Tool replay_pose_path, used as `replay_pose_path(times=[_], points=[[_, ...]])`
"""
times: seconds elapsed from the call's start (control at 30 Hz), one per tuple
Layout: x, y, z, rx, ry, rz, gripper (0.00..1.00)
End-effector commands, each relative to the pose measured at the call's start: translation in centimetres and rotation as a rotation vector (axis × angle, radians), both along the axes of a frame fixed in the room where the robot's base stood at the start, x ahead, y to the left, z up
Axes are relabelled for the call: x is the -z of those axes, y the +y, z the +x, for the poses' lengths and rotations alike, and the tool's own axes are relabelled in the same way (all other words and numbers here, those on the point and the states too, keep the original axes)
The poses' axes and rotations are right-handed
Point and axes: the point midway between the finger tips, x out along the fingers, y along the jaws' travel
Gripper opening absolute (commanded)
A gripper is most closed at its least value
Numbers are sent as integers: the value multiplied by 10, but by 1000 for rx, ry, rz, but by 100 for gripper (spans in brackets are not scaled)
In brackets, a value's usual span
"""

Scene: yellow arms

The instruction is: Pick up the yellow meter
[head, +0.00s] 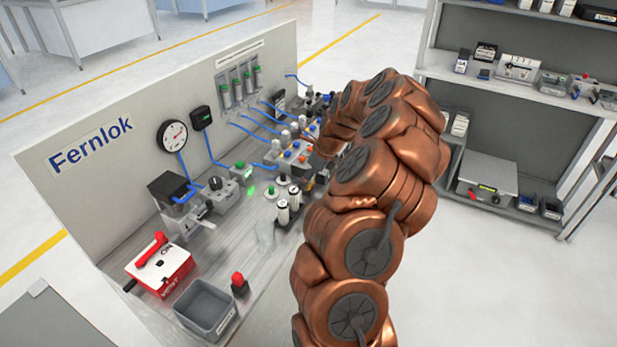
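I cannot make out a yellow meter in the head view. My copper-coloured arm rises from the bottom, arches over the right part of the workbench (125,275) and bends down toward its back. The arm covers part of the bench there. My gripper's fingers are not visible, so their opening and anything between them are hidden. Small orange parts show among the blue-tubed fittings (288,148) beside the arm's far end, but they are too small to identify.
A Fernlok panel (90,200) with a round gauge (173,136) backs the bench. A red-and-white vent box (160,266), a grey bin (206,308) and a red-topped part (239,284) stand at the near left. White-and-black cylinders (283,211) stand near my arm. Shelving (525,219) stands right.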

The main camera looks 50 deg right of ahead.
Motion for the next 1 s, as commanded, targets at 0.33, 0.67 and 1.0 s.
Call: replay_pose_path(times=[0.33,0.67,1.0], points=[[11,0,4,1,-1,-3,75],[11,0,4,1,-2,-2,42],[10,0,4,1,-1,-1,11]])
